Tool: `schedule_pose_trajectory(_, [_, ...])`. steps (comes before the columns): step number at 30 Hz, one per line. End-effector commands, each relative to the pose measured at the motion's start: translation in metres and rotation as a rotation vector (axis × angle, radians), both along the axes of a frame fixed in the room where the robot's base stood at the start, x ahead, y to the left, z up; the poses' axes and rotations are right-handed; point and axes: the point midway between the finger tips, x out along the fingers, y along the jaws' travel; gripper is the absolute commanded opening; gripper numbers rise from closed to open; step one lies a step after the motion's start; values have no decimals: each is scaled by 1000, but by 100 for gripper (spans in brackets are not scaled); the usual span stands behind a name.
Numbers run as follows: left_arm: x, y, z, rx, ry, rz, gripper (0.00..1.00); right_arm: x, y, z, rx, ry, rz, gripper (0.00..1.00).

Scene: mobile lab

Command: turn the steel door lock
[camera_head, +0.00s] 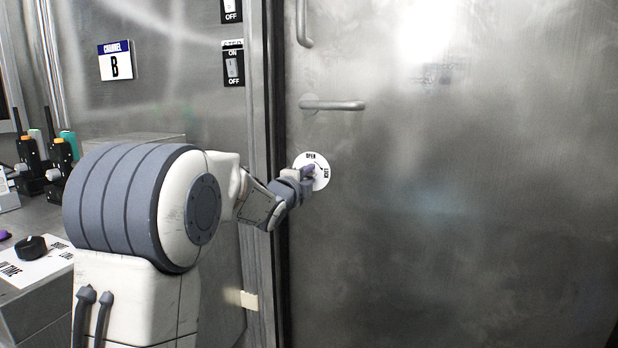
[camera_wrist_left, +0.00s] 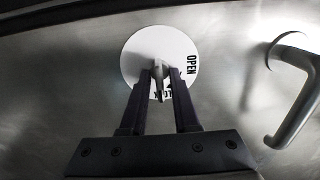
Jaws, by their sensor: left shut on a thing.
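The steel door (camera_head: 450,220) fills the right of the head view. Its lock has a round white plate (camera_head: 322,180) marked OPEN at the top and LOCK at the right. My left gripper (camera_head: 308,172) reaches the plate from the left and covers part of it. In the left wrist view, the white plate (camera_wrist_left: 132,57) is ahead, and my left gripper (camera_wrist_left: 160,85) is shut on the lock's thumb-turn knob (camera_wrist_left: 159,68) at the plate's middle. The knob's exact angle is hard to read. My right gripper is not in view.
A lever handle (camera_head: 335,105) sticks out above the lock; it also shows at the right of the left wrist view (camera_wrist_left: 297,98). A grey counter at the left holds radios (camera_head: 60,155) and a black knob (camera_head: 30,247). Switches (camera_head: 234,66) are on the wall.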

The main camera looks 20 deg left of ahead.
Motion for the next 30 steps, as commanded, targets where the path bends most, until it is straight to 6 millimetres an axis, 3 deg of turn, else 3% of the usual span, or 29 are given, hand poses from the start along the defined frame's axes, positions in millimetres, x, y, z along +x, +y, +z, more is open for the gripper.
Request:
schedule_pose_trajectory(2, [0,-1,-1,1,3,-2,0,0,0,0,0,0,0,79])
schedule_pose_trajectory(3, [0,-1,-1,1,3,-2,40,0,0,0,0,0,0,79])
schedule_pose_trajectory(16, [-8,1,1,0,0,1,40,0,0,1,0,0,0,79])
schedule_pose_trajectory(30, [-90,3,1,0,1,0,40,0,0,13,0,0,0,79])
